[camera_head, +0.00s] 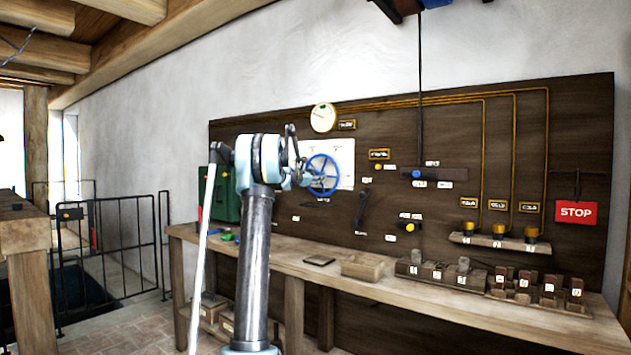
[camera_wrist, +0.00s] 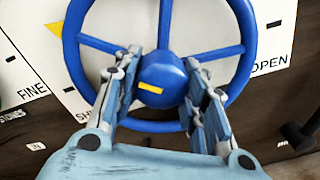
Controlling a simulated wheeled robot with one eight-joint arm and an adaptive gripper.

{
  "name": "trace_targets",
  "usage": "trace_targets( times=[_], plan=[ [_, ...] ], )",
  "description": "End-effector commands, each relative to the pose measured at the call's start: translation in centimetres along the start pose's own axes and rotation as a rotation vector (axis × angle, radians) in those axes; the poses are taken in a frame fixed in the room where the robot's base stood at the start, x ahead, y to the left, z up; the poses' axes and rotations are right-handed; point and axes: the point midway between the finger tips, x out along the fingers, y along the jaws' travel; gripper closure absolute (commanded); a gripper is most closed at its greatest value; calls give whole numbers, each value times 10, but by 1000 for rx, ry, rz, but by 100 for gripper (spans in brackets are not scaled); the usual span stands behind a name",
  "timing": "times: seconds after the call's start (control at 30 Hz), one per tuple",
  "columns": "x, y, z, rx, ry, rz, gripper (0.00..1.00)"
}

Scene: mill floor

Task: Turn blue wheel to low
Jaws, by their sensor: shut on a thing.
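The blue wheel (camera_head: 324,173) is mounted on a white plate on the dark wall board. In the wrist view its hub (camera_wrist: 165,72) carries a yellow mark at the lower left, and its rim and spokes spread around it. My gripper (camera_wrist: 161,62) faces the wheel, with one finger on each side of the hub, shut on it. In the head view my gripper (camera_head: 309,179) is at the wheel's left side. The white plate (camera_wrist: 265,70) reads "FINE" at left and "OPEN" at right; another word is partly hidden by the left finger. No "low" mark is readable.
A long wooden bench (camera_head: 290,261) runs below the board, with several blocks on it. A round gauge (camera_head: 323,117) hangs above the wheel, and a green box (camera_head: 221,194) stands left. A dark lever (camera_head: 361,210) and a red STOP sign (camera_head: 575,212) are to the right.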

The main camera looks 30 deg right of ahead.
Motion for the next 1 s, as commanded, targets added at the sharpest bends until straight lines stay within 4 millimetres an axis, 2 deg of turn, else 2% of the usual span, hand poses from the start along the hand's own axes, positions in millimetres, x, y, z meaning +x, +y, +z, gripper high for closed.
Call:
trace_targets(
  times=[0.43, 1.0],
  plan=[
    [-1, 2, -1, 276, 7, 3, 85],
    [-1, 2, -1, 338, 8, 2, 85]
  ],
)
